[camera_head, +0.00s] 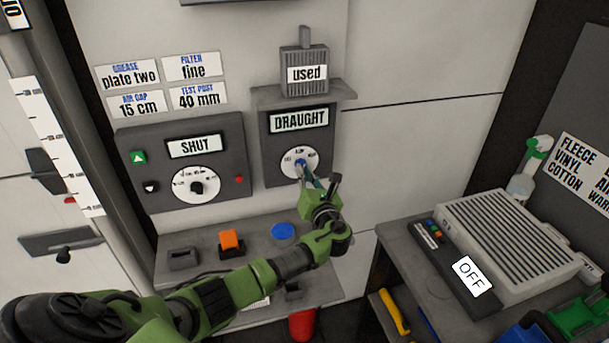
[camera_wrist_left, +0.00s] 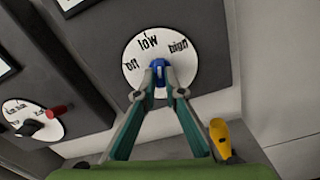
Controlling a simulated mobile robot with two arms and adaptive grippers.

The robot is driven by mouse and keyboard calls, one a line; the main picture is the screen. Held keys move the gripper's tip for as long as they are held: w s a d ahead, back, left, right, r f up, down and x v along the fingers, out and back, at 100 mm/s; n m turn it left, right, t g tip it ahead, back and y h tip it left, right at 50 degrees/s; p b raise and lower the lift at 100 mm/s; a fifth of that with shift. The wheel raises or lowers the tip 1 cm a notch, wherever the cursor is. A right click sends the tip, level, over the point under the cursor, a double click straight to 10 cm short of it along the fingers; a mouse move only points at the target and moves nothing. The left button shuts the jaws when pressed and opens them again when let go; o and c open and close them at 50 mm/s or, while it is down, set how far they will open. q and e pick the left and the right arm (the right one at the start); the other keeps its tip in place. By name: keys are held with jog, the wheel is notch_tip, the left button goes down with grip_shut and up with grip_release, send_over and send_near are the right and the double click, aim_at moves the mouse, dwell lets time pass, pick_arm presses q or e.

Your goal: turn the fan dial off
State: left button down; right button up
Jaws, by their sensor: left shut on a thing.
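The fan dial is a white round plate (camera_wrist_left: 137,50) marked off, low and high, with a blue knob (camera_wrist_left: 158,78) at its centre. In the head view the dial (camera_head: 311,157) sits on the grey panel under the DRAUGHT sign (camera_head: 300,119). My left gripper (camera_wrist_left: 159,75) is shut on the blue knob, with a finger on each side. In the wrist view the knob appears to point toward low, though the fingers partly cover it. In the head view my left gripper (camera_head: 304,172) reaches the dial from below right. My right gripper is not in view.
Left of the dial is a panel with a SHUT sign (camera_head: 196,145) and another dial (camera_head: 197,184). A shelf below holds an orange block (camera_head: 231,242) and a blue disc (camera_head: 283,231).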

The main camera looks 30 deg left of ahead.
pick_arm(q)
jog(key=shift+f+n+b, duration=0.1)
jog(key=shift+n+b, duration=5.4)
jog(key=shift+n, duration=2.2)
jog(key=shift+d, duration=0.1)
jog(key=c, duration=2.1)
grip_release()
jog(key=shift+c, duration=0.2)
jog(key=v, duration=1.2)
